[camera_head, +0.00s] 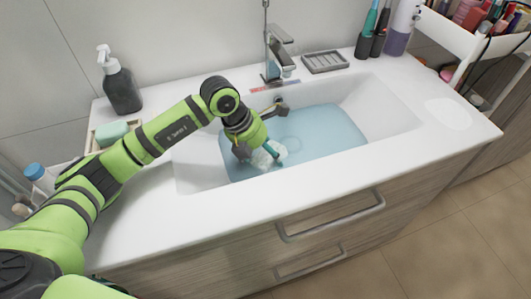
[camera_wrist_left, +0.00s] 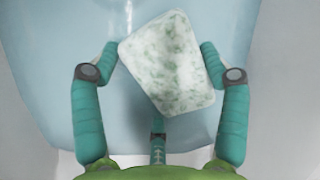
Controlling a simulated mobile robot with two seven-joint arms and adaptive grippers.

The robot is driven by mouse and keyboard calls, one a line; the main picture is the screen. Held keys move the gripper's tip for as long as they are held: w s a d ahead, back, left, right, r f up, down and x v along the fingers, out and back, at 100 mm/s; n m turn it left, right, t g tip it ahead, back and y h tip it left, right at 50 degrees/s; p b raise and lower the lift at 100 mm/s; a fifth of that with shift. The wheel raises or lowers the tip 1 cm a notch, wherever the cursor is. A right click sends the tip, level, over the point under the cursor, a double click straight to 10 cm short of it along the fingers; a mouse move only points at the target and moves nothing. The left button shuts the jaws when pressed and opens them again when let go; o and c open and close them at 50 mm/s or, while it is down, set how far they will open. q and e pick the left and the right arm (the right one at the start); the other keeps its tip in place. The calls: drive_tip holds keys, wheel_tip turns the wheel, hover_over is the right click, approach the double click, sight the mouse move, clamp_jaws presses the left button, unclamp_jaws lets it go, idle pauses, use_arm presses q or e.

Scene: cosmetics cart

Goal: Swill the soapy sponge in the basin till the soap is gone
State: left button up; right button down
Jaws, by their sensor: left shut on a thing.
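The sponge (camera_wrist_left: 170,62) is whitish with patchy green showing through, as if coated in foam. My left gripper (camera_head: 262,152) is shut on it, with the teal fingers on either side of the sponge in the left wrist view. The sponge also shows as a pale lump (camera_head: 270,156) in the head view, over the left part of the basin, at or just above the water. The basin (camera_head: 390,110) is white and holds bluish water (camera_head: 320,128). How deep the sponge sits cannot be told. My right gripper is not in view.
A faucet (camera_head: 276,50) stands behind the basin, with a grey soap dish (camera_head: 325,62) to its right. A dark pump bottle (camera_head: 122,88) and a tray with a green block (camera_head: 111,132) are at left. Bottles and a cosmetics cart (camera_head: 460,38) stand at right. The front counter edge is clear.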

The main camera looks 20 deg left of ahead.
use_arm(q)
drive_tip(key=shift+s+a+f, duration=0.1)
drive_tip(key=shift+s+f, duration=0.15)
drive_tip(key=shift+f, duration=0.3)
drive_tip(key=shift+s+a, duration=0.1)
drive_tip(key=shift+a, duration=0.15)
idle(0.6)
drive_tip(key=shift+a+r+p, duration=0.2)
drive_tip(key=shift+r+p, duration=0.7)
drive_tip(key=shift+r, duration=0.7)
drive_tip(key=shift+d+r+p, duration=0.25)
drive_tip(key=shift+r+p, duration=0.45)
drive_tip(key=shift+r, duration=0.45)
wheel_tip(320, 180, up, 9)
drive_tip(key=p, duration=0.5)
drive_tip(key=shift+p, duration=0.3)
